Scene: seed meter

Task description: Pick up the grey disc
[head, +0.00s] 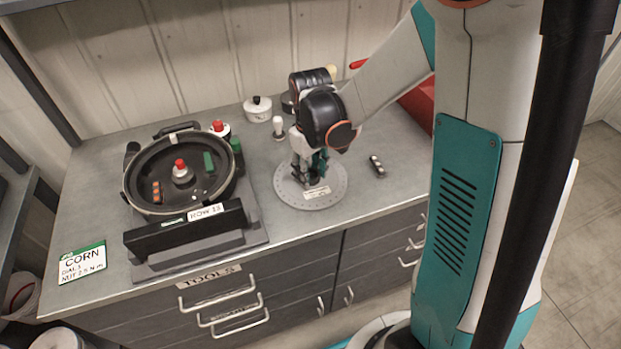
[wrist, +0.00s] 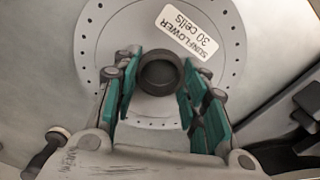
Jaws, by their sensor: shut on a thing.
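The grey disc (head: 299,199) is flat and round, with small holes along its rim and a white label. In the wrist view the disc (wrist: 212,75) carries the label "SUNFLOWER 30 cells" and a dark round hub (wrist: 160,76) at its centre. My gripper (head: 311,166) points straight down over the disc's middle. In the wrist view the teal fingers of my gripper (wrist: 160,90) stand on either side of the hub and are shut on it. The disc looks level and at or very near the bench top; I cannot tell whether it touches.
A black round seed meter housing (head: 131,185) with a red-topped hub (head: 181,171) stands at left. A white-topped peg (head: 278,127), a white lidded pot (head: 258,109) and a small dark part (head: 377,166) are near the disc. A CORN card (head: 83,262) lies at front left.

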